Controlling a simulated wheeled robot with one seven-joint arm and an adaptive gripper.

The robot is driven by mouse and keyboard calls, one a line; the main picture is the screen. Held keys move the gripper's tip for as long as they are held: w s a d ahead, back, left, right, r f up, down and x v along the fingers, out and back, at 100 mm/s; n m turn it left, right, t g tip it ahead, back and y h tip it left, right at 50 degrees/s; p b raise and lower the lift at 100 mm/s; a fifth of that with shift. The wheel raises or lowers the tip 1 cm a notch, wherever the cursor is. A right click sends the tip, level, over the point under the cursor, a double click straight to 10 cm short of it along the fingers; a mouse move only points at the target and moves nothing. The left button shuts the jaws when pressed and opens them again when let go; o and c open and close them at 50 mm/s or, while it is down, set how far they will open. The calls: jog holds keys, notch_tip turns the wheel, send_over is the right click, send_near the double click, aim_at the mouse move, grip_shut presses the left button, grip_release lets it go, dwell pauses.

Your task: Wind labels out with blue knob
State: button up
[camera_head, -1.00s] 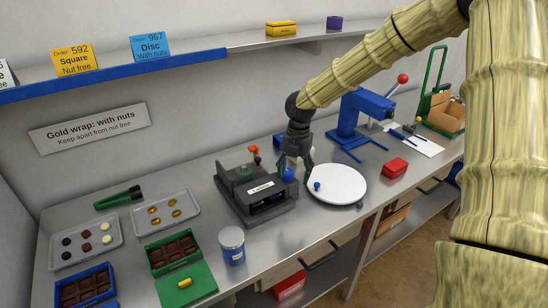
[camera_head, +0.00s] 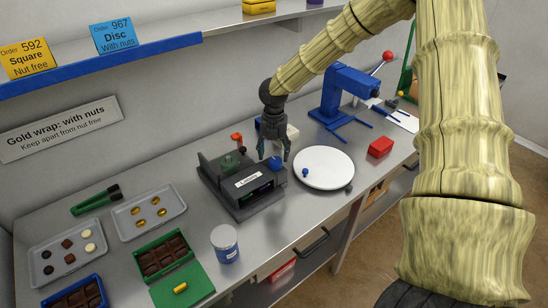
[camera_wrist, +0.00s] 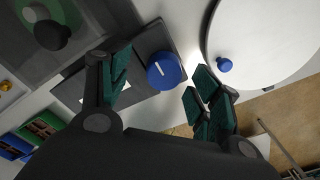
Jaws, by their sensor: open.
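The dark label machine (camera_head: 240,185), marked "Labels", stands on the steel bench. Its blue knob (camera_head: 275,163) is on its right side. In the wrist view the blue knob (camera_wrist: 164,70) has a white line on its face and sits beyond the gap between my fingers. My gripper (camera_head: 272,153) is open and empty, pointing down at the machine's right side. In the wrist view my gripper (camera_wrist: 155,92) shows its two dark green padded fingers spread, one on each side of the knob in the picture. I cannot tell whether either finger touches it. No label strip shows clearly.
A white round turntable (camera_head: 328,169) with a small blue knob (camera_head: 306,173) is close to the right of my gripper. A blue-labelled tin (camera_head: 225,243) stands in front of the machine.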

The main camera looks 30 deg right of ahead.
aim_at(276, 160)
jog(key=shift+s+d+f, duration=0.1)
jog(key=shift+s+f, duration=0.1)
jog(key=shift+f, duration=0.2)
jog(key=shift+s+f+p, duration=0.35)
jog(key=shift+s+f, duration=0.05)
jog(key=shift+s, duration=0.15)
jog(key=shift+f, duration=0.25)
jog(key=shift+w+f, duration=0.4)
jog(key=shift+f, duration=0.25)
jog(key=shift+s+r, duration=0.2)
jog(key=shift+s, duration=0.1)
jog(key=shift+w, duration=0.1)
jog(key=c, duration=1)
